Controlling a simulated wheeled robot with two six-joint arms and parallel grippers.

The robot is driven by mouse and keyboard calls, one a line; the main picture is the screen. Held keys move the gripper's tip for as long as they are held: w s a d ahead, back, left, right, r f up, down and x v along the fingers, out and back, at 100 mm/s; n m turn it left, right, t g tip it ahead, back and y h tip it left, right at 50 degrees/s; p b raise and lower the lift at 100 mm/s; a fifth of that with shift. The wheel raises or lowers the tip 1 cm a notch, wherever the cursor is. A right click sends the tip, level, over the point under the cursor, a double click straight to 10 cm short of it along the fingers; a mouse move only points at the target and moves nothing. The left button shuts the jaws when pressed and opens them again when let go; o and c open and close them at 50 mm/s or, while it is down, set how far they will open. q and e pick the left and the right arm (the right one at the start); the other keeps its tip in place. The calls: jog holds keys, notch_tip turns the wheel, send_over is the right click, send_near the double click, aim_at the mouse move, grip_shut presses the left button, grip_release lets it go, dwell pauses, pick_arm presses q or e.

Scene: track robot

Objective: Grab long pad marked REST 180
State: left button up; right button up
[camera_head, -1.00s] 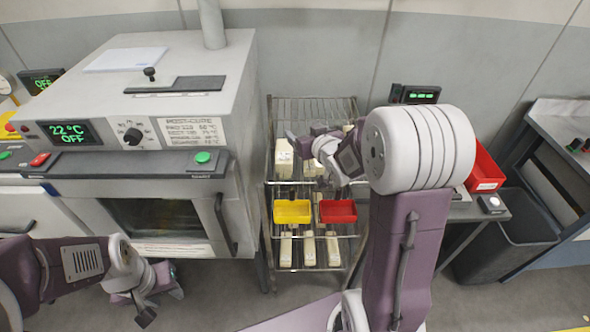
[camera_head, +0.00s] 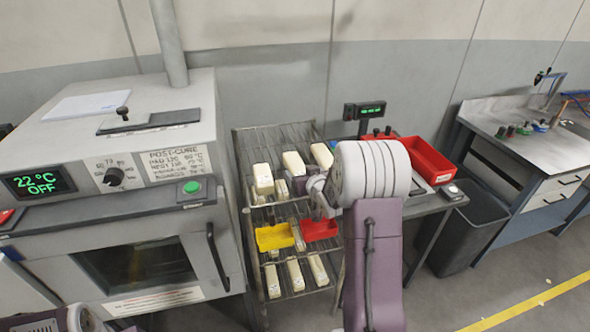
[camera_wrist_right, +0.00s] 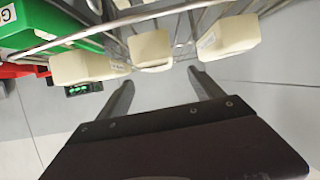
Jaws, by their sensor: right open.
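A wire rack (camera_head: 282,133) holds cream pads on several shelves. Three pads lie on its top shelf: a left one (camera_head: 263,178), a middle one (camera_head: 293,163) and a right one (camera_head: 321,155). More pads (camera_head: 296,275) lie on the bottom shelf. No pad marking is readable, so I cannot tell which is REST 180. My right gripper (camera_wrist_right: 165,90) is open and empty in the right wrist view, its fingers pointing toward the rack and three cream blocks (camera_wrist_right: 150,46). In the head view my right arm partly hides that gripper at the rack. My left gripper is out of view.
The oven (camera_head: 130,190) stands close left of the rack. A side table with a larger red bin (camera_head: 432,160) and a dark waste bin (camera_head: 462,228) stand right.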

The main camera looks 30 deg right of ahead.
jog(key=shift+w+d+f, duration=0.3)
jog(key=shift+w, duration=0.15)
jog(key=p+x, duration=0.1)
jog(key=x, duration=0.3)
jog(key=shift+w+f, duration=0.25)
jog(key=shift+w, duration=0.1)
jog(key=shift+s+r, duration=0.1)
jog(key=shift+s, duration=0.05)
jog(key=c, duration=1.5)
notch_tip(320, 180, up, 10)
jog(key=p, duration=0.1)
notch_tip(320, 180, up, 8)
jog(key=p, duration=0.3)
send_over(299, 169)
jog(key=shift+s, duration=0.15)
